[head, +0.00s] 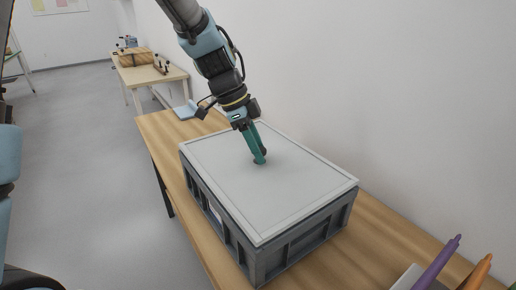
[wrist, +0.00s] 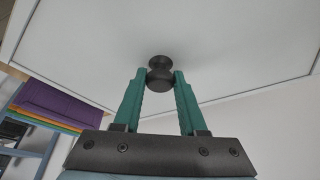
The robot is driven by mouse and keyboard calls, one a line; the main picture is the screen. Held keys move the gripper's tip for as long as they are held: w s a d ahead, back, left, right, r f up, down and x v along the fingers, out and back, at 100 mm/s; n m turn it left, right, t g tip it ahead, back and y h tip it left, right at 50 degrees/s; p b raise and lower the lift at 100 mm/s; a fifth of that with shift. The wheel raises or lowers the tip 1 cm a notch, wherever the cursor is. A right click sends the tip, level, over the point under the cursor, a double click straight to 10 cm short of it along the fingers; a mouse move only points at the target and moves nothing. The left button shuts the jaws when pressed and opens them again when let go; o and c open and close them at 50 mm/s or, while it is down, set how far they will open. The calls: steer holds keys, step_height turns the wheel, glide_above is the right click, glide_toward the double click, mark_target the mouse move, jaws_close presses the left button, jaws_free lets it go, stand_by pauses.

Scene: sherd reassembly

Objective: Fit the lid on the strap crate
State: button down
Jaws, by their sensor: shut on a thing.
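The strap crate (head: 300,240) is a grey box on a wooden table. The light grey lid (head: 225,170) lies over its top, and its edges look in line with the crate walls; I cannot tell whether it is fully seated. The lid also fills much of the wrist view (wrist: 90,45). A dark round knob (wrist: 160,72) stands at the lid's middle. My gripper (head: 260,160) reaches down to the lid's middle, its green fingers shut on the knob. In the wrist view the fingertips (wrist: 160,78) touch both sides of the knob.
The wooden table (head: 375,240) runs along a white wall (head: 400,80). Purple and orange pointed things (head: 440,262) stand at its near right end. Another table (head: 150,74) with a wooden box is at the back left. Open floor (head: 80,150) lies to the left.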

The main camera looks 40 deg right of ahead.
steer(key=shift+f+b, duration=0.4)
steer(key=shift+f, duration=0.05)
steer(key=shift+c, duration=1.9)
jaws_free()
steer(key=b+v, duration=0.1)
steer(key=v, duration=0.9)
steer(key=shift+a+r, duration=0.15)
steer(key=shift+r, duration=0.25)
